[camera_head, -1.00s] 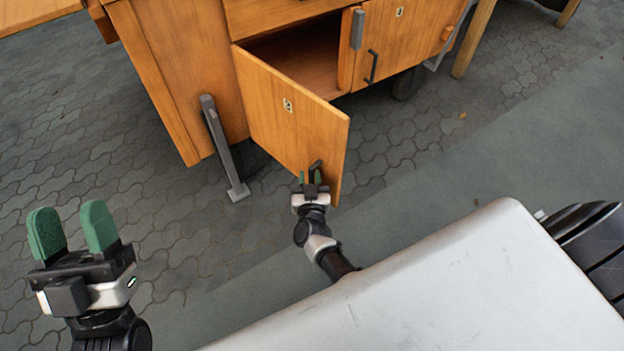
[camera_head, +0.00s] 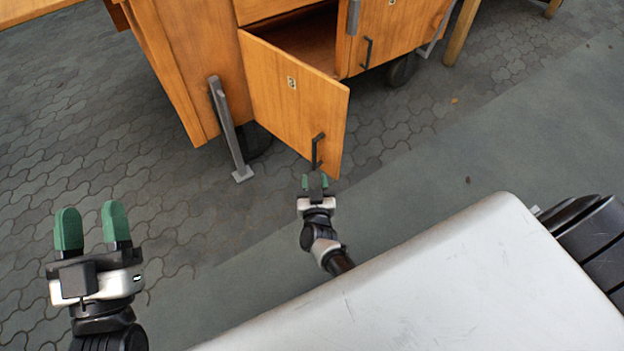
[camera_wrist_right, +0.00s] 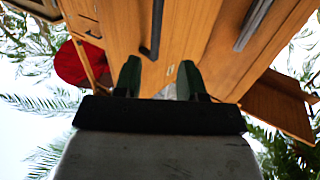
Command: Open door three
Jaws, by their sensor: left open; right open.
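In the head view a wooden cabinet door (camera_head: 280,105) stands swung open, with a small number plate (camera_head: 292,83) too small to read. Its dark bar handle (camera_head: 318,150) is near the free edge. My right gripper (camera_head: 315,181) is open and empty just below the handle, seemingly apart from it. In the right wrist view my right gripper (camera_wrist_right: 158,78) has its green fingers spread, with wood panels and a dark bar handle (camera_wrist_right: 155,30) beyond. My left gripper (camera_head: 92,228) is open and empty at the lower left, away from the cabinet.
The cabinet's closed door (camera_head: 385,35) with its own dark handle (camera_head: 367,52) is right of the opening (camera_head: 300,42). A grey support leg (camera_head: 228,130) stands left of the open door. The paved floor (camera_head: 420,140) is clear to the right.

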